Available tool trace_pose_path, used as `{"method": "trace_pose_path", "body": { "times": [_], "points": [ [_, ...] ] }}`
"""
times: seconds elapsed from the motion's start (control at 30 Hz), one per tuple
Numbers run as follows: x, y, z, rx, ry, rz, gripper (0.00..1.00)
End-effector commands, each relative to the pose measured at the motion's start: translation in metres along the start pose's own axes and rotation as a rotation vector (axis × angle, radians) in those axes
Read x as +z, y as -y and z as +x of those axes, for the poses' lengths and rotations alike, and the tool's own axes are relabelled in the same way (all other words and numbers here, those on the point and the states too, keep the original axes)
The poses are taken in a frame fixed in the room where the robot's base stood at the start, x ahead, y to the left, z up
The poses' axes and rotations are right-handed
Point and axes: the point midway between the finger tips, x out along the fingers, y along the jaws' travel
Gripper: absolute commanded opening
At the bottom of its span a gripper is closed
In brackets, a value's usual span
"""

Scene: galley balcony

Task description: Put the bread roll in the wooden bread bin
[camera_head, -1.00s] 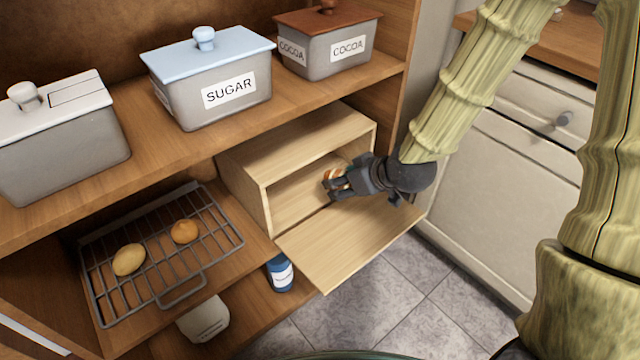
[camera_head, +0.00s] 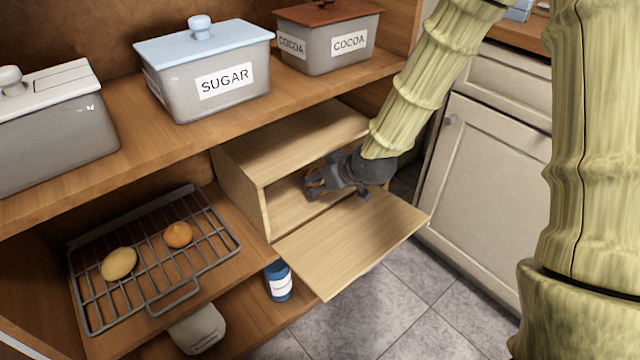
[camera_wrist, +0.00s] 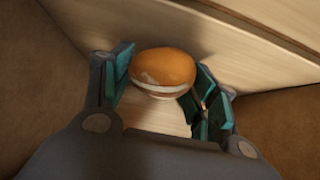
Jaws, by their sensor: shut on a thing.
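The wooden bread bin (camera_head: 238,190) stands on the lower shelf with its front flap (camera_head: 350,245) folded down open. My gripper (camera_head: 312,186) reaches through the bin's opening, fingers inside. In the wrist view the bread roll (camera_wrist: 163,68), round and orange-brown with a pale band around its side, sits between my teal finger pads (camera_wrist: 163,88). My gripper is shut on it. Pale wood shows behind and below the roll; I cannot tell whether the roll touches the bin floor.
A wire rack (camera_head: 180,285) to the left holds a yellowish oval bread-like item (camera_head: 119,264) and a small round orange one (camera_head: 178,235). The shelf above carries sugar (camera_head: 210,85) and cocoa (camera_head: 335,45) canisters. A blue bottle (camera_head: 279,283) stands below the flap.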

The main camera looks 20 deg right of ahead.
Motion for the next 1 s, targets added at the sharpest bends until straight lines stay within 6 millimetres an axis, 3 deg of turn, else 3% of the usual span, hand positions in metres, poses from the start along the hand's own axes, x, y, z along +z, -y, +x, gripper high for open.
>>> {"method": "trace_pose_path", "body": {
  "times": [0.07, 0.63, 0.67, 0.73, 0.77, 1.0],
  "points": [
    [0.0014, -0.0001, 0.0075, 0.000, 0.000, 0.000, 0.31],
    [0.0054, 0.0000, 0.0121, 0.000, 0.001, 0.000, 0.31],
    [0.0051, -0.0001, 0.0118, 0.000, 0.000, 0.000, 0.64],
    [0.0055, -0.0001, 0.0118, 0.000, 0.001, 0.000, 0.77],
    [0.0057, 0.0000, 0.0118, 0.000, 0.001, 0.000, 0.82],
    [0.0054, 0.0000, 0.0117, 0.000, 0.001, 0.000, 0.82]
  ]
}}
